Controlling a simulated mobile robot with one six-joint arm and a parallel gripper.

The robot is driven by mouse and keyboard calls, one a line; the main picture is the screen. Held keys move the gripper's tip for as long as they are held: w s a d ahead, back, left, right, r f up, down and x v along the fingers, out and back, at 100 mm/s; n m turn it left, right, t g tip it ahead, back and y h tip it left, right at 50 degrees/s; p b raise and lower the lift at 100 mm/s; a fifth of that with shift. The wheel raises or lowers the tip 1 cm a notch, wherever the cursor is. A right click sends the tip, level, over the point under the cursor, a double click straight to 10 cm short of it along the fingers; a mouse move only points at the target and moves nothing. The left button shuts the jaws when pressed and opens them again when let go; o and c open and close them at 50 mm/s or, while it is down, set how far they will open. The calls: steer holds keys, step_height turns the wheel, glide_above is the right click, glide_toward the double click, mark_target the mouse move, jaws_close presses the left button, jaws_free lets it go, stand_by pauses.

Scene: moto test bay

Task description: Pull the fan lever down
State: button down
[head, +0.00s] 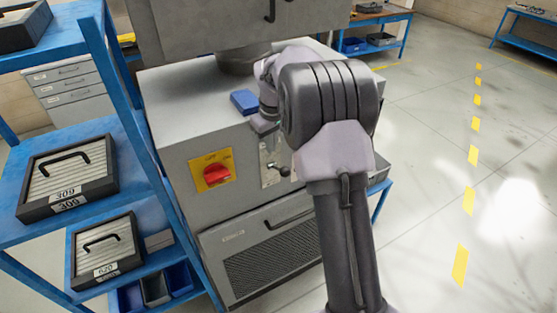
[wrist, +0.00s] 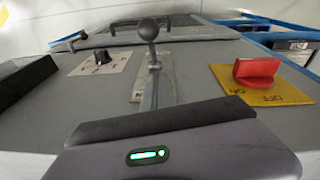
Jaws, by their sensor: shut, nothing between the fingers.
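The fan lever (head: 285,172) has a black ball knob on a thin stem. It sticks out from a pale plate on the front panel of the grey cabinet. In the wrist view, which is turned upside down, the lever's knob (wrist: 148,28) stands straight past my fingertips. My gripper (wrist: 154,68) is shut and empty, its thin fingers close to the lever's stem. I cannot tell whether they touch it. In the head view my gripper (head: 265,126) is just above the lever, and my arm hides the panel to the right.
A red rotary switch (head: 214,174) on a yellow plate is left of the lever. A black knob (wrist: 103,57) shows in the wrist view. A blue box (head: 244,102) lies on the cabinet top. A blue shelf (head: 126,100) stands at left. The floor at right is clear.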

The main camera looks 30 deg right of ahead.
steer(key=s+f, duration=0.1)
steer(key=f, duration=0.1)
steer(key=s+d+f, duration=0.1)
steer(key=s, duration=0.1)
steer(key=shift+f, duration=0.35)
steer(key=shift+s+b, duration=0.1)
steer(key=shift+b, duration=0.25)
